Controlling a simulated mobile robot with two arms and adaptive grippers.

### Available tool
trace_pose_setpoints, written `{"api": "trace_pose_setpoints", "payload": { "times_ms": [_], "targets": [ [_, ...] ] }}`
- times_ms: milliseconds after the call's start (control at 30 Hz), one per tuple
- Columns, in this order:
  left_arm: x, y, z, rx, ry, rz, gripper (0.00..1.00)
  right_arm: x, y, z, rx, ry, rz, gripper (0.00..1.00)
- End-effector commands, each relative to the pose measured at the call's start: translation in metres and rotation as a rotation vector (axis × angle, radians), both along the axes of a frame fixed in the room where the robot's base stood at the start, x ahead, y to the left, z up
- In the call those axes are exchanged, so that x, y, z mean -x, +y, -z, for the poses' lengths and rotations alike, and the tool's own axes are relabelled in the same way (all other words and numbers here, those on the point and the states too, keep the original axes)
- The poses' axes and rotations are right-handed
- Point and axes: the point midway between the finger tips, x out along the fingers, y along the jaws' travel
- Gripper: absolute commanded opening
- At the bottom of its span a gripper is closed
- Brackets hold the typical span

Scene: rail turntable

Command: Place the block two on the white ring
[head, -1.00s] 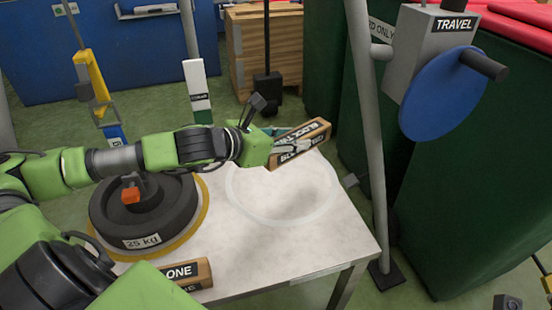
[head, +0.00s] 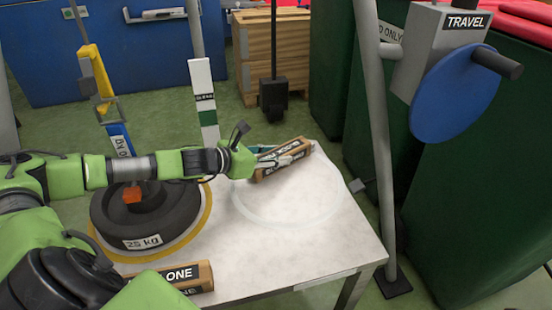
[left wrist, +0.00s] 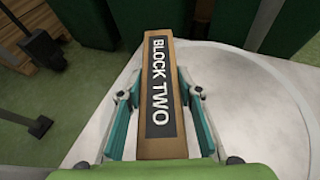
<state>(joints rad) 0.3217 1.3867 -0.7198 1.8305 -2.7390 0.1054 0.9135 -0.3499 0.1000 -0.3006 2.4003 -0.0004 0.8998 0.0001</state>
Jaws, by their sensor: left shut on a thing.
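My left gripper (head: 286,159) is shut on block two (head: 265,174), a wooden bar with black label faces. The left wrist view shows the block (left wrist: 161,140) between both fingers (left wrist: 160,94), its label reading "BLOCK TWO". The white ring (head: 285,226) is a pale circle on the table top. In the head view the block overlaps the ring's far left part and looks raised and slanted; its exact height is unclear. In the left wrist view the ring (left wrist: 228,49) lies mostly right of the block. My right gripper is not in view.
A black 25 kg weight (head: 140,222) sits on a yellow ring (head: 205,215) at the table's left. Block one (head: 200,277) lies at the front left. A grey post (head: 376,140) with the blue travel wheel (head: 450,95) stands right of the table (head: 345,250).

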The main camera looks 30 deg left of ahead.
Motion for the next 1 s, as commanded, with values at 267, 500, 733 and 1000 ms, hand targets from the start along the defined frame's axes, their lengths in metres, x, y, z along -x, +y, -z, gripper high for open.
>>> {"api": "trace_pose_setpoints", "payload": {
  "times_ms": [267,500,733,1000],
  "targets": [
    [-0.001,-0.001,-0.001,0.001,-0.003,0.001,0.04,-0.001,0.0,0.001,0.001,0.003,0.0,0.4],
    [0.0,0.0,0.003,0.0,0.0,0.0,0.5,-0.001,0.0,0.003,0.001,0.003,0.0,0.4],
    [0.0,0.0,0.002,0.0,0.0,0.0,0.5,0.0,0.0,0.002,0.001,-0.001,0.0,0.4],
    [-0.001,-0.001,-0.009,0.003,0.0,0.0,0.5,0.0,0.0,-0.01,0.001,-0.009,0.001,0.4]
  ]
}}
